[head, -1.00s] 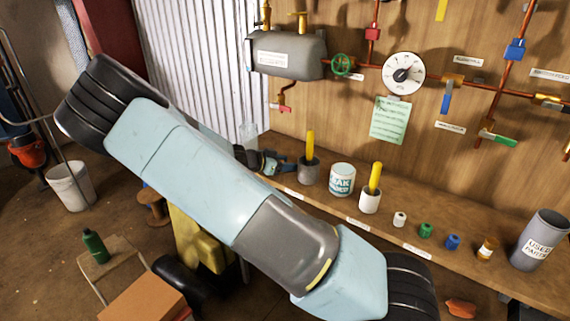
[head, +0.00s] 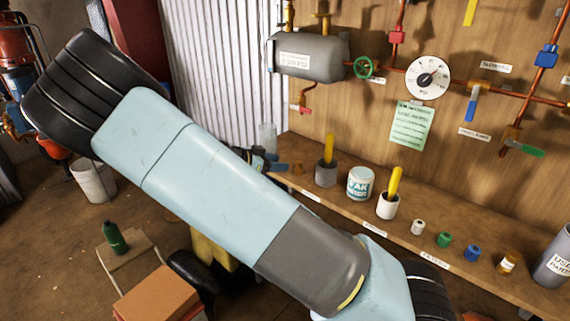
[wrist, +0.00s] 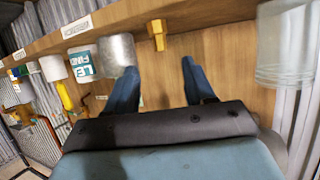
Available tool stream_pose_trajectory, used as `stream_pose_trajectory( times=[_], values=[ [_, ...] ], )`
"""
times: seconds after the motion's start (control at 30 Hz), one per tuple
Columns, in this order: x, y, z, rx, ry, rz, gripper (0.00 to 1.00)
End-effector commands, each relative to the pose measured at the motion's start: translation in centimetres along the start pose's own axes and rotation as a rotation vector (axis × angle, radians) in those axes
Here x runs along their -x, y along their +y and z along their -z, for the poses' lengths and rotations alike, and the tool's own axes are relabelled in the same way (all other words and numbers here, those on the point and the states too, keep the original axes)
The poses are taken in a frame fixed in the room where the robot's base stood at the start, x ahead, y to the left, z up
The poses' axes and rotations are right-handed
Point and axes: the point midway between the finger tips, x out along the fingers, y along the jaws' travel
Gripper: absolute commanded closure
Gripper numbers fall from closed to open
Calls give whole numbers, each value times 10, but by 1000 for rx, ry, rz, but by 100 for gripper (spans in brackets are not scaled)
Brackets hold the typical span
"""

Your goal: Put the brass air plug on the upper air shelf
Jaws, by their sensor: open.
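A small brass piece, which looks like the brass air plug (wrist: 157,35), stands on the wooden shelf in the wrist view, beyond my fingertips and about between them. In the head view a small brown-orange piece (head: 298,169) left of the grey cup appears to be the same plug. My gripper (wrist: 160,78) is open and empty, its two blue fingers apart and short of the plug. In the head view my gripper (head: 266,160) is small and partly hidden behind my arm. I cannot tell which surface is the upper air shelf; the long wooden shelf (head: 345,208) carries labels on its edge.
A clear jar (wrist: 286,45) stands close on the right in the wrist view. The grey cup (head: 326,174), the leak tin (head: 360,184) and a white cup (head: 388,206) stand along the shelf. A grey tank (head: 308,55) and pipework hang above.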

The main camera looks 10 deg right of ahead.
Motion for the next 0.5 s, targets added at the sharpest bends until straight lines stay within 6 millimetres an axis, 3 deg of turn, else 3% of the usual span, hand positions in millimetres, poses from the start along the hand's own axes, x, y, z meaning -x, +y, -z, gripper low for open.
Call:
stream_pose_trajectory(
  times=[0.17,0.5],
  values=[
    [-1,7,3,21,-40,-23,47],
    [-24,56,21,195,-348,-108,47]
  ],
)
